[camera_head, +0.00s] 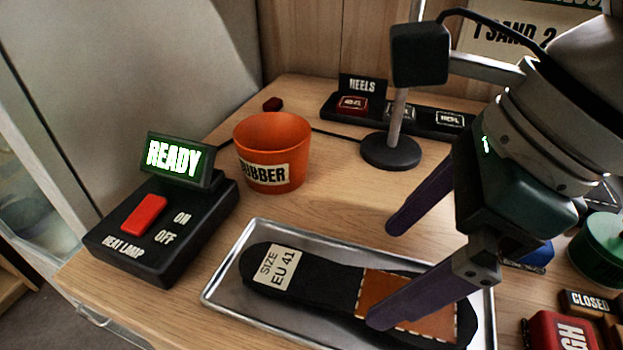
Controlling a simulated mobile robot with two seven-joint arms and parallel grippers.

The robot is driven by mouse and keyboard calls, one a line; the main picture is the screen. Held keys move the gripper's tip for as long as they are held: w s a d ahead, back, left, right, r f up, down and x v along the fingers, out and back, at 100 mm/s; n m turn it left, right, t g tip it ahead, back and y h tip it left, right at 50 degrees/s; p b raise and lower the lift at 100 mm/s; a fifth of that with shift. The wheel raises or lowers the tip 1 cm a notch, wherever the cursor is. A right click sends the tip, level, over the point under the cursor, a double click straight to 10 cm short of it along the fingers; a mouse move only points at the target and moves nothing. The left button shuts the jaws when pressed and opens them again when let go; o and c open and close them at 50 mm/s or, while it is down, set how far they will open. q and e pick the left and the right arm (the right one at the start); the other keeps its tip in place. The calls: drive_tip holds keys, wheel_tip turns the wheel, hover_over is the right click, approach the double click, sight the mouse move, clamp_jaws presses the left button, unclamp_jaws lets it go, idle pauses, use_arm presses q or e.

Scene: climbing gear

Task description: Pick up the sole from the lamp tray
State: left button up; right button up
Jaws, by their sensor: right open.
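The sole (335,291) is a black shoe sole lying flat in the silver lamp tray (221,289). It has a white label reading SIZE EU 41 at its left end and an orange-brown patch with a dashed border towards its right end. My right gripper (383,272) is open above the tray. Its nearer finger overlaps the orange patch in the picture, and its farther finger is beyond the tray's far rim; I cannot tell whether it touches the sole. The gripper hides part of the tray's right side. My left gripper is not in view.
A heat lamp switch box (165,225) with a READY display stands at the left. An orange RUBBER bin (271,151), a lamp stand (391,152) and a HEELS rack (427,122) stand behind the tray. A green tin (601,248) and a red block (561,333) are at the right.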

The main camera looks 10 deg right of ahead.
sight(362, 291)
drive_tip(key=x, duration=0.4)
drive_tip(key=shift+s+a+f, duration=0.1)
drive_tip(key=shift+a+f, duration=0.1)
drive_tip(key=shift+f, duration=0.15)
drive_tip(key=shift+c, duration=0.2)
drive_tip(key=c, duration=1.5)
drive_tip(key=shift+c, duration=0.2)
